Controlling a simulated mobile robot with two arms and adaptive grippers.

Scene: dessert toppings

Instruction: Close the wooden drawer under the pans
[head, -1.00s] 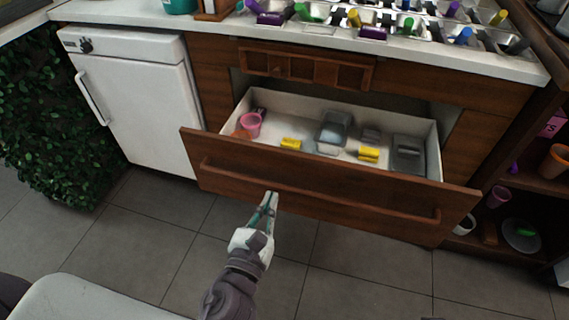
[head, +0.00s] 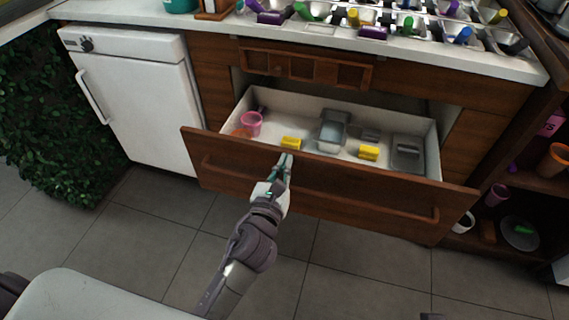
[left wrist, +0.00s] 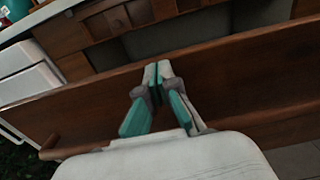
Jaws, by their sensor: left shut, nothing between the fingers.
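The wooden drawer (head: 345,197) stands pulled out under the counter with the pans (head: 408,27). Its brown front and long handle bar (head: 390,206) face me. Inside its pale box lie a pink cup, yellow sponges and grey containers. My left gripper (head: 285,160) is shut and empty, with its fingertips at the drawer front near its upper edge, left of the middle. In the left wrist view the fingertips (left wrist: 157,68) overlap the drawer front (left wrist: 225,72); I cannot tell whether they touch it. My right gripper is not in view.
A white fridge (head: 135,100) stands left of the drawer. A dark shelf with cups and a plate (head: 521,236) is at the right. The tiled floor (head: 360,265) in front of the drawer is clear.

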